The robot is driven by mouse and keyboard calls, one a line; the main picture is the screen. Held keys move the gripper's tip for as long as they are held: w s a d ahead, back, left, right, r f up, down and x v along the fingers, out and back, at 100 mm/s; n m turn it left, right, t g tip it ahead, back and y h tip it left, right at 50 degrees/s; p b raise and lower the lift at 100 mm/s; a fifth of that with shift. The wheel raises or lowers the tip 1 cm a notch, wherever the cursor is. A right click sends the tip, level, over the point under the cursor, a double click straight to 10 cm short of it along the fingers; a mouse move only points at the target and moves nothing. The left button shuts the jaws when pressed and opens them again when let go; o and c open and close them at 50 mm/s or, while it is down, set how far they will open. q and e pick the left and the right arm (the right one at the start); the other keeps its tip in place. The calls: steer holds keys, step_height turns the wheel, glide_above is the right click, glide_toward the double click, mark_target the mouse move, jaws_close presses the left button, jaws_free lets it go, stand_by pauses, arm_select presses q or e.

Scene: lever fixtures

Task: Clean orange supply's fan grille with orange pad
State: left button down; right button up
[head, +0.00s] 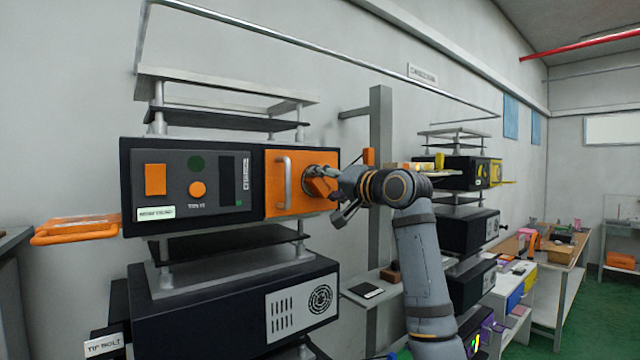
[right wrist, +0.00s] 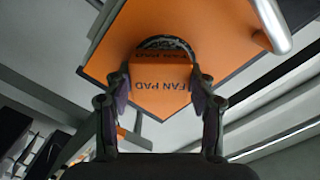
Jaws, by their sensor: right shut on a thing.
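The orange supply (head: 190,180) is a black-framed unit with an orange front panel (head: 275,205) at its right end. A round fan grille (head: 317,171) is on that panel, mostly covered; its dark upper rim shows in the right wrist view (right wrist: 165,43). My right gripper (head: 338,187) is shut on the orange pad (right wrist: 160,75), marked "FAN PAD". The pad is in front of the grille, at or very close to it; I cannot tell whether it touches. My left gripper is not in view.
A metal handle (head: 284,182) stands out from the orange panel, just left of the grille. An orange tray (head: 76,229) juts out at the left. A dark unit with a vented plate (head: 300,311) sits below. More units (head: 462,172) stand to the right behind my arm.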

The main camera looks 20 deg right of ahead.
steer(key=shift+w+d+r+p, duration=0.15)
steer(key=shift+w+d+p, duration=0.05)
steer(key=shift+d+p, duration=0.15)
steer(key=shift+w+d+p, duration=0.25)
steer(key=shift+d, duration=0.35)
steer(key=shift+w+d+p, duration=0.25)
steer(key=shift+d, duration=0.35)
steer(key=shift+w+d, duration=0.1)
steer(key=shift+d, duration=0.2)
steer(key=shift+a, duration=0.1)
